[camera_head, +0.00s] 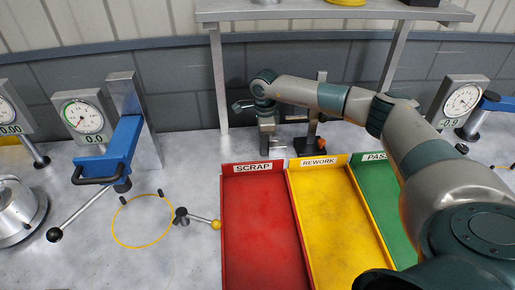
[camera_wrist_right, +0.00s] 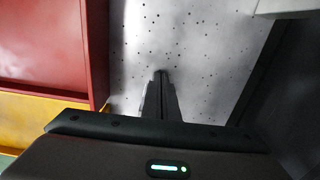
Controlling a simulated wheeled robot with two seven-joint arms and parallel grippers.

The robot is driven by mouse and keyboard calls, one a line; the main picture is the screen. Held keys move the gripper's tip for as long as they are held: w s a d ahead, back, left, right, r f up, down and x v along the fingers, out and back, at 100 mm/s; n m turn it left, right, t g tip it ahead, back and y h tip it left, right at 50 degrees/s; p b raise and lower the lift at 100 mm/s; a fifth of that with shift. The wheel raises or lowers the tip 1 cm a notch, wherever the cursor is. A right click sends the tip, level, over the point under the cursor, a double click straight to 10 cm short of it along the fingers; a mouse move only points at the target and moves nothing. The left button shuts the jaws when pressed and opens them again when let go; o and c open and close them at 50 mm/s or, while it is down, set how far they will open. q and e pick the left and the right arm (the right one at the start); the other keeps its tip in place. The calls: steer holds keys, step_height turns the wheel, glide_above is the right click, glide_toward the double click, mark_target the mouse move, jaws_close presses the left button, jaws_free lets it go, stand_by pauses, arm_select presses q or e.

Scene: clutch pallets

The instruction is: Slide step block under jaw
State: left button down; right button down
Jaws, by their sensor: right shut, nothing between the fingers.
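My right gripper (camera_head: 265,154) points down at the bench behind the red tray. Its fingers are shut and empty; in the right wrist view the closed fingers (camera_wrist_right: 161,76) point at the bare, speckled bench top. A small dark stand with an orange part (camera_head: 312,135) is just right of the gripper in the head view, apart from it. I cannot tell whether this stand carries the jaw. I cannot make out a step block in either view. My left gripper is not in view.
Red SCRAP (camera_head: 262,230), yellow REWORK (camera_head: 340,230) and green PASS (camera_head: 383,200) trays lie in front of the gripper. Dial gauges stand left (camera_head: 84,117) and right (camera_head: 461,100). A shelf (camera_head: 330,13) hangs over the back. A yellow ring (camera_head: 115,226) lies on the bench at left.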

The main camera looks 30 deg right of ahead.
steer(key=shift+r, duration=0.15)
steer(key=shift+r+b, duration=0.4)
steer(key=shift+r, duration=0.25)
step_height(320, 180, up, 10)
steer(key=b, duration=0.3)
steer(key=shift+r, duration=0.2)
steer(key=shift+a, duration=0.1)
